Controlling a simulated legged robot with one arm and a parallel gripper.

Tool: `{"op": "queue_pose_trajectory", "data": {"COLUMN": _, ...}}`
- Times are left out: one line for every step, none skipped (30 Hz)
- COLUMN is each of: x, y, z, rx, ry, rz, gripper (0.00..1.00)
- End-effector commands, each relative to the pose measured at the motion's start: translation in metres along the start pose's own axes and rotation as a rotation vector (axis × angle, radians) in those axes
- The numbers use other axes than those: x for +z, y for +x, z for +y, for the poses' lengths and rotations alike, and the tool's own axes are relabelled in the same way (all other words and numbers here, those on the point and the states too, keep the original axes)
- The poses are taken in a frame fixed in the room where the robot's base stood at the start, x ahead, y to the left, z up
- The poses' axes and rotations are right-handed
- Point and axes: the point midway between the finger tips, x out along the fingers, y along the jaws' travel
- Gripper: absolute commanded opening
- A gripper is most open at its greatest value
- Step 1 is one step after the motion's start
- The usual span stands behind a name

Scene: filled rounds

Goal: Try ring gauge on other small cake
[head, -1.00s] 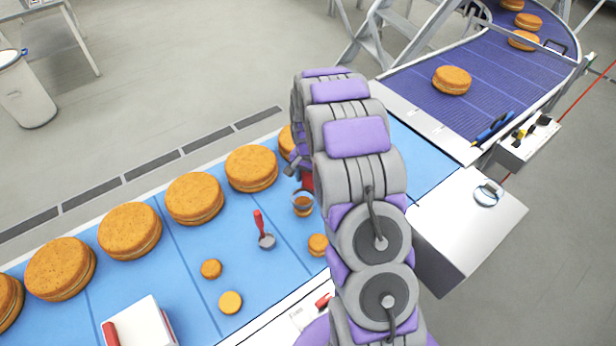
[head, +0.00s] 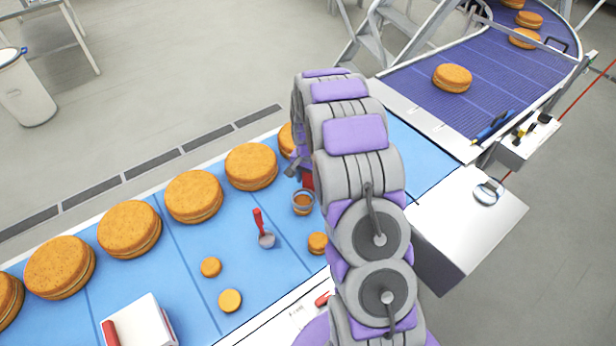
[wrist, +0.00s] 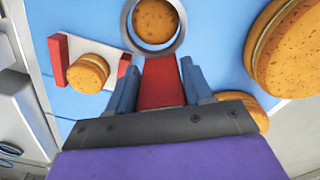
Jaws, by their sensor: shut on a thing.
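My gripper (wrist: 160,80) is shut on the red handle of the ring gauge (wrist: 161,85), whose grey ring shows at the top of the wrist view. A small orange-brown cake (wrist: 156,20) shows inside the ring, with a gap around it. In the head view the ring (head: 303,197) also frames this cake (head: 301,210) on the blue belt. I cannot tell whether the ring is down around the cake or above it. My arm hides most of my gripper in the head view.
A white box (head: 140,322) stands front left. A purple conveyor (head: 490,85) carries more cakes.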

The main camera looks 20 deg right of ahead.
Motion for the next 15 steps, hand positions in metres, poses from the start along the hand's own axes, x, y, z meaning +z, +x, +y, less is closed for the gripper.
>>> {"op": "queue_pose_trajectory", "data": {"x": 0.0000, "y": 0.0011, "z": 0.0000, "rx": 0.000, "ry": 0.000, "rz": 0.000, "gripper": 0.19}}
{"op": "queue_pose_trajectory", "data": {"x": 0.0000, "y": 0.0016, "z": 0.0000, "rx": 0.000, "ry": 0.000, "rz": 0.000, "gripper": 0.19}}
{"op": "queue_pose_trajectory", "data": {"x": 0.0000, "y": 0.0023, "z": 0.0001, "rx": 0.000, "ry": 0.000, "rz": 0.000, "gripper": 0.19}}
{"op": "queue_pose_trajectory", "data": {"x": 0.0000, "y": 0.0029, "z": 0.0000, "rx": 0.000, "ry": 0.000, "rz": 0.000, "gripper": 0.19}}
{"op": "queue_pose_trajectory", "data": {"x": 0.0000, "y": 0.0034, "z": 0.0000, "rx": 0.000, "ry": 0.000, "rz": 0.000, "gripper": 0.19}}
{"op": "queue_pose_trajectory", "data": {"x": -0.0001, "y": 0.0041, "z": 0.0000, "rx": 0.000, "ry": 0.000, "rz": 0.000, "gripper": 0.19}}
{"op": "queue_pose_trajectory", "data": {"x": -0.0001, "y": 0.0046, "z": 0.0000, "rx": 0.000, "ry": 0.000, "rz": 0.000, "gripper": 0.19}}
{"op": "queue_pose_trajectory", "data": {"x": -0.0001, "y": 0.0052, "z": 0.0000, "rx": 0.000, "ry": 0.000, "rz": 0.000, "gripper": 0.19}}
{"op": "queue_pose_trajectory", "data": {"x": -0.0001, "y": 0.0059, "z": 0.0000, "rx": 0.000, "ry": 0.000, "rz": 0.000, "gripper": 0.19}}
{"op": "queue_pose_trajectory", "data": {"x": -0.0001, "y": 0.0064, "z": -0.0001, "rx": 0.000, "ry": 0.000, "rz": 0.001, "gripper": 0.19}}
{"op": "queue_pose_trajectory", "data": {"x": -0.0001, "y": 0.0069, "z": -0.0001, "rx": 0.000, "ry": 0.000, "rz": 0.001, "gripper": 0.19}}
{"op": "queue_pose_trajectory", "data": {"x": -0.0001, "y": 0.0076, "z": 0.0000, "rx": 0.000, "ry": 0.000, "rz": 0.001, "gripper": 0.19}}
{"op": "queue_pose_trajectory", "data": {"x": -0.0001, "y": 0.0082, "z": 0.0000, "rx": 0.000, "ry": 0.000, "rz": 0.001, "gripper": 0.19}}
{"op": "queue_pose_trajectory", "data": {"x": -0.0001, "y": 0.0087, "z": 0.0000, "rx": 0.000, "ry": 0.000, "rz": 0.001, "gripper": 0.19}}
{"op": "queue_pose_trajectory", "data": {"x": -0.0001, "y": 0.0094, "z": -0.0001, "rx": -0.001, "ry": 0.000, "rz": 0.001, "gripper": 0.19}}
